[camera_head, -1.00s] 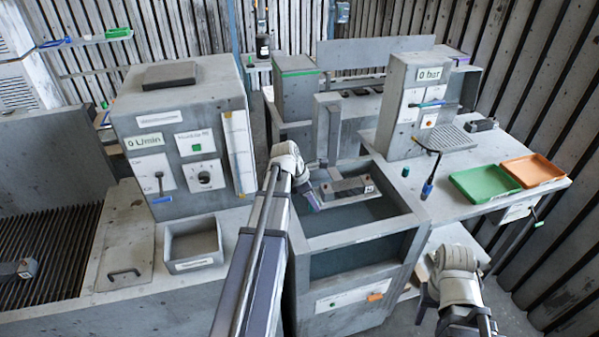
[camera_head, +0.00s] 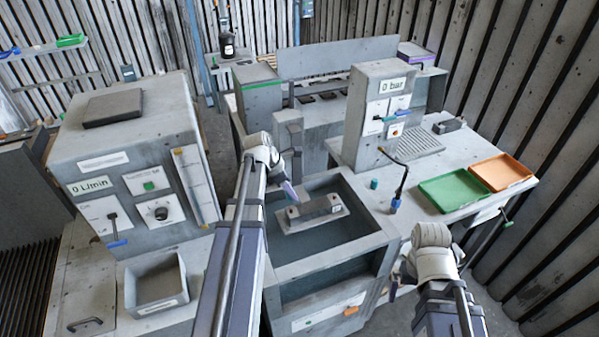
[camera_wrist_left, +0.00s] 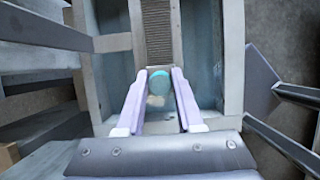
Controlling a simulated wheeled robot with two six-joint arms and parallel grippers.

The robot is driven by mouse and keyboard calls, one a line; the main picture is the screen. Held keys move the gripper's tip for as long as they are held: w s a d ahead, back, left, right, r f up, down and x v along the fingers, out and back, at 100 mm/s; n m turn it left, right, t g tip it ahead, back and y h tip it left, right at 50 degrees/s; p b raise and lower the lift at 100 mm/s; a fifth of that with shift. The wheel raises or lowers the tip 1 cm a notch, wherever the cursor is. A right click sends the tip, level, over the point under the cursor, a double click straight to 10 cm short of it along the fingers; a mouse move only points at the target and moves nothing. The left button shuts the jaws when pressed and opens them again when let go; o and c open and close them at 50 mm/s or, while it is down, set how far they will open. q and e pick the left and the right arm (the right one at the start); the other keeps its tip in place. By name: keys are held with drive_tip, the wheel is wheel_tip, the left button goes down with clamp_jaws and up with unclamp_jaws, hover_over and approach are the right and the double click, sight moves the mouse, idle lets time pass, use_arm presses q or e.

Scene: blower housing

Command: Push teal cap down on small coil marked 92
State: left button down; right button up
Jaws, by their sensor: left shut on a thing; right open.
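A grey block-shaped coil (camera_head: 316,206) lies on a pale plate inside the open tank, with a small label near its right end too small to read. In the left wrist view its ribbed top (camera_wrist_left: 157,32) runs away from the fingers. My left gripper (camera_head: 291,194) is at the coil's left end, its pale purple fingers pointing down. In the left wrist view a teal cap (camera_wrist_left: 160,82) sits between the fingers of my left gripper (camera_wrist_left: 159,90), which is shut on it. Whether the cap touches the coil cannot be told. My right gripper (camera_head: 395,287) is open, in front of the tank's right side.
The tank's rim (camera_head: 330,262) surrounds the coil. Another small teal piece (camera_head: 374,183) stands on the right bench, beside a hanging blue-ended tool (camera_head: 396,203). Green tray (camera_head: 452,190) and orange tray (camera_head: 501,172) lie further right. A grey flow cabinet (camera_head: 130,150) stands left.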

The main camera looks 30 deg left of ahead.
sight(287, 198)
use_arm(q)
drive_tip(key=shift+w+r, duration=0.15)
drive_tip(key=shift+w, duration=0.05)
drive_tip(key=shift+s, duration=0.2)
drive_tip(key=shift+b, duration=0.3)
drive_tip(key=shift+w+f+b, duration=0.1)
drive_tip(key=shift+f+b, duration=0.45)
drive_tip(key=shift+f, duration=0.25)
drive_tip(key=shift+f+b, duration=1.2)
drive_tip(key=shift+b, duration=0.05)
drive_tip(key=shift+f+b, duration=0.65)
drive_tip(key=shift+f, duration=0.05)
drive_tip(key=shift+f, duration=0.1)
drive_tip(key=shift+f+b, duration=0.4)
drive_tip(key=shift+b, duration=0.15)
